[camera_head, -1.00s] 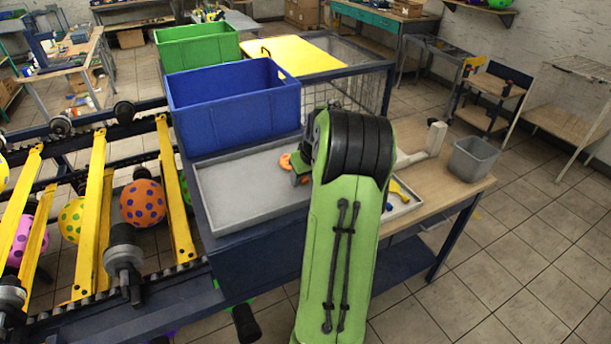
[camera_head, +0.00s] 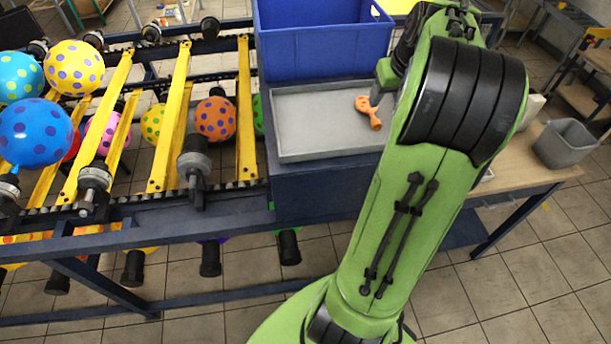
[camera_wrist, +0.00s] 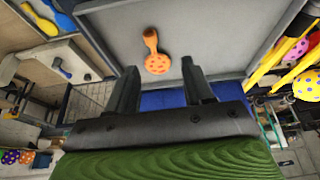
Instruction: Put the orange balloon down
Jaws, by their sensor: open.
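The orange balloon (camera_head: 369,112) is small and uninflated, with a round dotted body and a narrow neck. It appears to lie in the grey tray (camera_head: 310,140), near its right side. In the wrist view the orange balloon (camera_wrist: 156,60) shows against the bare tray floor (camera_wrist: 215,40), beyond and between my fingertips. My gripper (camera_wrist: 160,82) is open, with its two dark fingers apart and nothing between them. In the head view my gripper (camera_head: 381,90) is beside the balloon, partly hidden by my green arm.
A blue bin (camera_head: 322,45) stands behind the tray. A rack with yellow bars (camera_head: 170,115) and several dotted balloons is to the left. A grey bin (camera_head: 566,146) stands on the wooden tabletop to the right. Most of the tray floor is clear.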

